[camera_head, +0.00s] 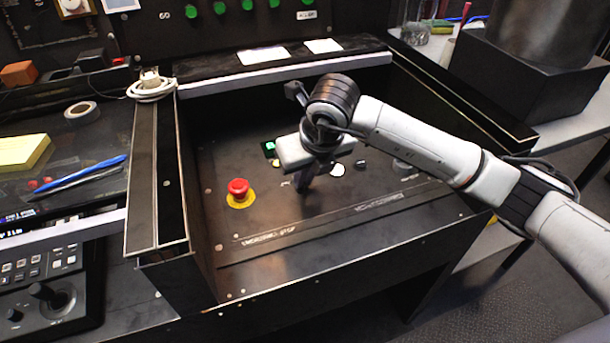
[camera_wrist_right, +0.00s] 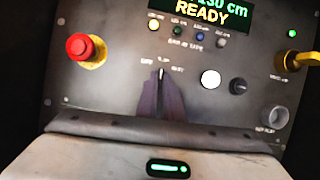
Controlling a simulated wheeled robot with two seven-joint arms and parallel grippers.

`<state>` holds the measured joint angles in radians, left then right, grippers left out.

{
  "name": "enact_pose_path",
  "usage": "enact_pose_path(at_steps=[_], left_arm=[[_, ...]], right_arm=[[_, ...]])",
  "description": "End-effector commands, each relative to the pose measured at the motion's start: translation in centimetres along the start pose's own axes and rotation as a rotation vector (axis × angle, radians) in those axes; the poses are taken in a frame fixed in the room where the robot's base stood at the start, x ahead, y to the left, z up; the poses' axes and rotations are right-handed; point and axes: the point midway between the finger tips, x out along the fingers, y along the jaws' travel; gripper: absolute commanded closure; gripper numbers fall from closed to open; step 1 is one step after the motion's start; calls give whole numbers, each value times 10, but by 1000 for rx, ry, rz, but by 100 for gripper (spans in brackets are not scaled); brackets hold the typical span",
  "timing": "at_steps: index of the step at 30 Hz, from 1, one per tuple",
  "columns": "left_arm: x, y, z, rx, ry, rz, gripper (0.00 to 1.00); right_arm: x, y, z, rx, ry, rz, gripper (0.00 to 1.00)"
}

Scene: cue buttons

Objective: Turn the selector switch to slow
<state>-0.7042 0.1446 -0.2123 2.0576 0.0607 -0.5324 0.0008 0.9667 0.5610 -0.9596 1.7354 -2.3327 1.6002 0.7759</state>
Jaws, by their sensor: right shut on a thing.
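The selector switch (camera_wrist_right: 161,73) shows in the right wrist view as a small pale pointer at the tips of my right fingers, near the middle of the dark panel. It points roughly straight up, among small position labels that are too blurred to read surely. My right gripper (camera_wrist_right: 160,82) is shut on the switch, its dark fingers covering most of the knob. In the head view my right gripper (camera_head: 303,186) reaches down to the panel (camera_head: 270,215), and the switch is hidden behind it. My left gripper is not in view.
A red emergency stop button (camera_head: 238,187) on a yellow base is left of the gripper. A white button (camera_head: 338,169) is to its right. A display reading READY (camera_wrist_right: 202,14), small coloured buttons and a yellow key-like handle (camera_wrist_right: 298,60) are also on the panel. Raised walls surround it.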

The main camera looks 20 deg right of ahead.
Motion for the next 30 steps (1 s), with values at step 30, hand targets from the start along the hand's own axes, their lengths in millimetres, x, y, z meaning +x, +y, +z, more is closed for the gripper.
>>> enact_pose_path(at_steps=[30], left_arm=[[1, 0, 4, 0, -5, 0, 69]], right_arm=[[0, 1, 0, 77, 0, -32, 74]])
